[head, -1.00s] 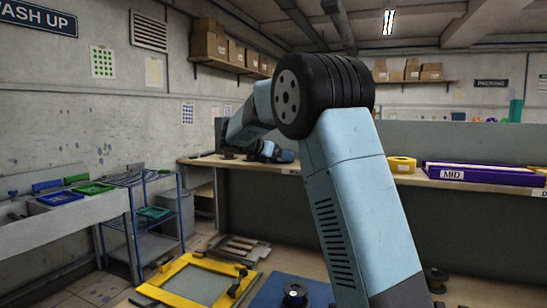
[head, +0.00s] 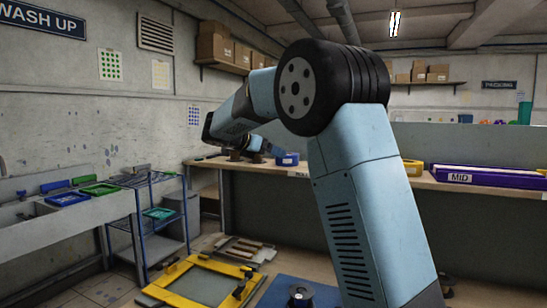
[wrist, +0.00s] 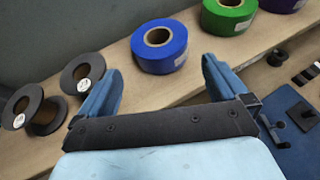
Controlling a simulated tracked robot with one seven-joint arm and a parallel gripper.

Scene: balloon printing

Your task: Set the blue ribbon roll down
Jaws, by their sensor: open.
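The blue ribbon roll (wrist: 160,46) lies flat on the wooden bench, its cardboard core facing up. It also shows on the bench in the head view (head: 287,159). My gripper (wrist: 160,66) is open, its two blue fingers spread wide. The roll lies just ahead, in line with the gap between the fingertips, and a strip of bench shows between the roll and my palm. The gripper looks small in the head view (head: 266,148), left of the roll.
A green roll (wrist: 229,14) and a partly cut-off purple roll (wrist: 282,3) lie right of the blue one. Black spools (wrist: 86,74) (wrist: 35,110) stand by the left finger. The bench (wrist: 115,62) is bare just left of the blue roll.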

